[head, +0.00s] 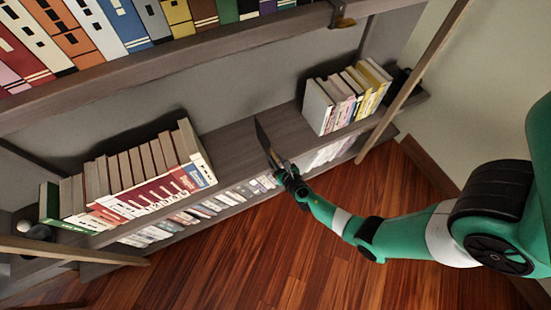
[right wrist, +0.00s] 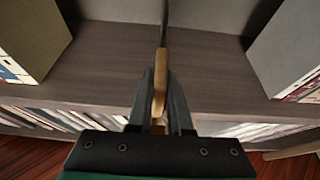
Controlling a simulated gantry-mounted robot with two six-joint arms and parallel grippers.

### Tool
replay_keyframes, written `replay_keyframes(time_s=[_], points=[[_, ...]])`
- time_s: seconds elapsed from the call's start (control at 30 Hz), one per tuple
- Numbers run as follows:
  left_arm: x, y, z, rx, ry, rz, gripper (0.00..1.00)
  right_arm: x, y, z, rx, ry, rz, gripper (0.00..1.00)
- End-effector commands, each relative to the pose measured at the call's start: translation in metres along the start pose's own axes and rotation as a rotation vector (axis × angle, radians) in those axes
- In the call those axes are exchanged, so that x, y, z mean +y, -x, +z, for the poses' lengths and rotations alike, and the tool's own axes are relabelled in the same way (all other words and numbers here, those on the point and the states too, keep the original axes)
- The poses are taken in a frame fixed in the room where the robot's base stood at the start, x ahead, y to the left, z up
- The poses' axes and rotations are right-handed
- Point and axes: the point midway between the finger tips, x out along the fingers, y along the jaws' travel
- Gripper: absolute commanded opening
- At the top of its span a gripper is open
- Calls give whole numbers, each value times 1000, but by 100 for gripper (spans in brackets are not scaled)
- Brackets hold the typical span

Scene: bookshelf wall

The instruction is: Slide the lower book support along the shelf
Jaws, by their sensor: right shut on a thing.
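The lower book support is a thin dark upright plate (head: 263,136) with a brass-coloured grip. It stands on the lower shelf (head: 240,143), in the gap between two groups of books. My right gripper (head: 279,168) is at the shelf's front edge, shut on the support's grip. In the right wrist view the two fingers (right wrist: 161,100) are on either side of the brass grip (right wrist: 159,92), and the dark plate (right wrist: 164,30) rises edge-on behind it. My left gripper is not in view.
A row of books (head: 150,165) stands left of the support, with bare shelf between. Another group (head: 345,95) stands to the right, also apart from it. Another support (head: 342,18) is on the upper shelf. Slanting wooden posts (head: 415,75) stand in front of the shelves.

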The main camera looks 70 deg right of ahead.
Motion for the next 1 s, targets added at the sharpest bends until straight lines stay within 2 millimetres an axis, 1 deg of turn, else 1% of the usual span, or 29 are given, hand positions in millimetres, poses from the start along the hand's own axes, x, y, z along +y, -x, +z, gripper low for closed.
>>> replay_keyframes(time_s=[0.17,0.2,0.33,0.37,0.63,0.73,0.87,1.0], points=[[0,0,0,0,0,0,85,0,0,0,0,0,0,0],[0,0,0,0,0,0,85,0,0,0,0,0,0,21],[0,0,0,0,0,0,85,0,0,0,0,0,0,44],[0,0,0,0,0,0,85,0,0,0,0,0,0,48],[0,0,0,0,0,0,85,0,1,0,0,0,0,48],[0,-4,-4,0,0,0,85,0,8,1,1,1,0,48],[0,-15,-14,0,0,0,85,0,32,4,3,2,2,48],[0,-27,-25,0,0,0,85,1,67,5,3,3,5,48]])
